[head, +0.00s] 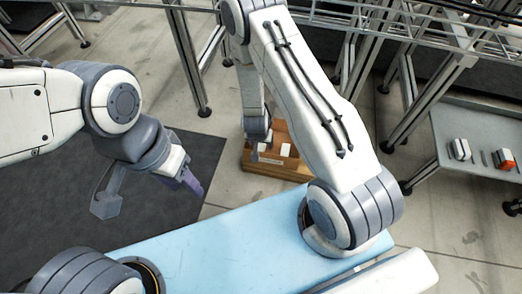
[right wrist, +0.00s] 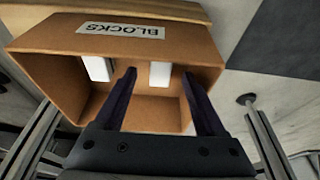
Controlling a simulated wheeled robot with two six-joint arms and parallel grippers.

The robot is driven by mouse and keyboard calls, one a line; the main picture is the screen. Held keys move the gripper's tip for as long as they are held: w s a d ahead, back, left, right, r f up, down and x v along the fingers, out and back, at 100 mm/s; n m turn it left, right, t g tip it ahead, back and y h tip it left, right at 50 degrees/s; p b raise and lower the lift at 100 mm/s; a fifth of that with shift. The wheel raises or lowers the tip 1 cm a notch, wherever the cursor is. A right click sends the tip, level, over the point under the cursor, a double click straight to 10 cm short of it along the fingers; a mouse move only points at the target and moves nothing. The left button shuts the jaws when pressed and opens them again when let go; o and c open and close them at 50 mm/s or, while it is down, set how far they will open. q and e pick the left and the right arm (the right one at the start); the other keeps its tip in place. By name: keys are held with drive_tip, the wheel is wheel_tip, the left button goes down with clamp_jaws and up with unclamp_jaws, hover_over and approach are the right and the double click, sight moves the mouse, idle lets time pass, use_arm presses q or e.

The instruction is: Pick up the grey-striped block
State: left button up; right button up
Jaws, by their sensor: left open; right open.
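A white block with a dark grey stripe (head: 460,149) lies on the grey side table (head: 478,130) at the right of the head view. My right gripper (head: 257,147) is far to its left, down at a brown wooden box (head: 290,172). In the right wrist view, this gripper (right wrist: 158,76) is open, with its fingers reaching over the box (right wrist: 205,45) labelled BLOCKS. Two white blocks, one left (right wrist: 98,68) and one right (right wrist: 160,75), show in the box; I see no stripes on them. My left gripper (head: 191,181) is open above the dark mat, with nothing visible in it.
A white block with a red part (head: 505,159) lies beside the grey-striped one. A light blue surface (head: 230,240) is in front. Metal frame legs (head: 190,65) stand behind. The dark mat (head: 60,210) on the floor at left is clear.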

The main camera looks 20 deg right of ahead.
sight(261, 146)
drive_tip(key=b+x, duration=0.1)
drive_tip(key=x, duration=0.2)
drive_tip(key=shift+w+f+b, duration=0.1)
drive_tip(key=shift+f+b, duration=0.05)
drive_tip(key=shift+b, duration=0.2)
use_arm(q)
wheel_tip(261, 146, down, 2)
drive_tip(key=shift+f, duration=0.25)
use_arm(e)
clamp_jaws()
